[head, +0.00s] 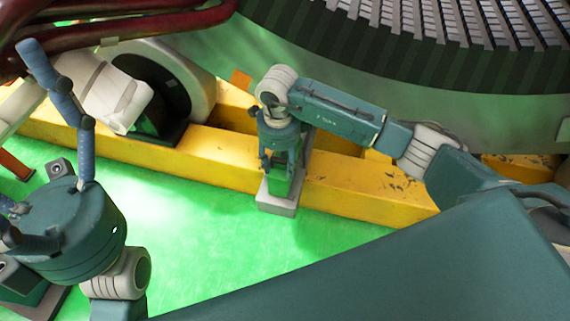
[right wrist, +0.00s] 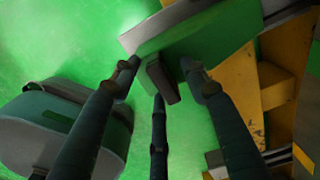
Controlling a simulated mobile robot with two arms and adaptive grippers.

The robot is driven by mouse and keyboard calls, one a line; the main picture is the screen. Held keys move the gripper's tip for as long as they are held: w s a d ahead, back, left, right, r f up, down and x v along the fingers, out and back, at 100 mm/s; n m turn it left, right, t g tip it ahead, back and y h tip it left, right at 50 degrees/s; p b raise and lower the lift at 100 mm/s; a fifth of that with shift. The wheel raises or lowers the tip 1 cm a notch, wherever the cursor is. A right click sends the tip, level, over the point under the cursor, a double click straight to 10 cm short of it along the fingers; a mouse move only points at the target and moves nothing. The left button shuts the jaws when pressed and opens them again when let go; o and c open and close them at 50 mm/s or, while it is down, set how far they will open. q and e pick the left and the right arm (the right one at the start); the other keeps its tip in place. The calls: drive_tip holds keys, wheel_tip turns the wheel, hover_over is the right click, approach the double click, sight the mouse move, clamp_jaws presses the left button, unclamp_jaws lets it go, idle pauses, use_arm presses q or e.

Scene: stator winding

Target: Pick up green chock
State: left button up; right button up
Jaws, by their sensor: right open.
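The green chock (head: 284,186) stands on the green floor against the yellow beam, with a grey base (head: 277,205) at its front. My right gripper (head: 281,160) is above it, pointing down, and hides its upper part. In the right wrist view the chock (right wrist: 205,48) shows as a green block with a grey edge and a small grey handle (right wrist: 160,80). The open fingers of my right gripper (right wrist: 160,72) are spread around this handle; contact cannot be told. My left gripper (head: 60,110) is at the left with long fingers pointing up, apart from the chock.
The yellow beam (head: 350,188) runs behind the chock. The large stator (head: 430,60) stands at the upper right. Dark red pipes (head: 120,25) cross the upper left. The green floor (head: 215,235) in the middle is clear.

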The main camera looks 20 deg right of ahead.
clamp_jaws()
drive_tip(key=shift+r, duration=0.1)
